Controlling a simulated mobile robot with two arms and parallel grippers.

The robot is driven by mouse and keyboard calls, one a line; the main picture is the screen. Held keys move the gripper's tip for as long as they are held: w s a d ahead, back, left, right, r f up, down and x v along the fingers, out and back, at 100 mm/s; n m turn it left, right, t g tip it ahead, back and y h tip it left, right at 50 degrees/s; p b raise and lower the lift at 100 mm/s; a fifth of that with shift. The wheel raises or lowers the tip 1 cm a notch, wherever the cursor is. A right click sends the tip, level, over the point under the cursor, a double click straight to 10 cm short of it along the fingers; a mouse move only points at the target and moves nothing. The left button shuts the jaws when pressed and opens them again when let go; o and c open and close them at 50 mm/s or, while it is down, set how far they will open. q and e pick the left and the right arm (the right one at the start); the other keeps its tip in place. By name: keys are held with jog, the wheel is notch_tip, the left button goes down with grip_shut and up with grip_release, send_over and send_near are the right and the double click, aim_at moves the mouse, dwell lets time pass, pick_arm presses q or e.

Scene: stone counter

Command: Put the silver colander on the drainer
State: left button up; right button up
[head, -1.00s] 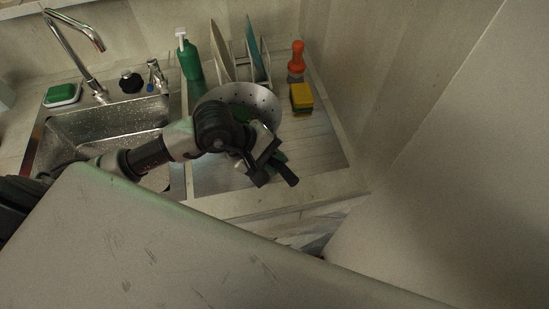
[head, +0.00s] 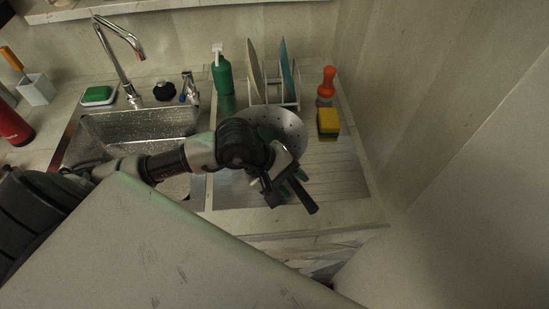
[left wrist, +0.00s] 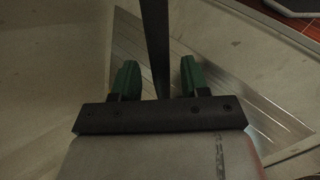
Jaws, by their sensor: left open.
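The silver colander (head: 290,124), a bowl with holes, is at the ribbed metal drainer (head: 340,178), in front of the dish rack. My left arm hides much of it, so I cannot tell whether its base touches the drainer. My left gripper (head: 292,194) is open just in front of the colander, low over the drainer. In the left wrist view its green fingertips (left wrist: 158,80) stand apart on either side of a dark bar (left wrist: 155,40). The bar looks like the colander's handle, but its join to the bowl is hidden. My right gripper is not in view.
The sink (head: 140,124) lies left of the drainer. A rack with plates (head: 256,72), a green bottle (head: 222,75), an orange-handled brush (head: 327,82) and a yellow sponge (head: 328,122) stand behind and right. A wall closes the right side. The drainer's right front is clear.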

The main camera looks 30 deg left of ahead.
pick_arm(q)
jog(key=b+v, duration=0.2)
jog(key=v, duration=0.8)
jog(key=shift+s+f, duration=0.1)
jog(key=shift+s, duration=0.05)
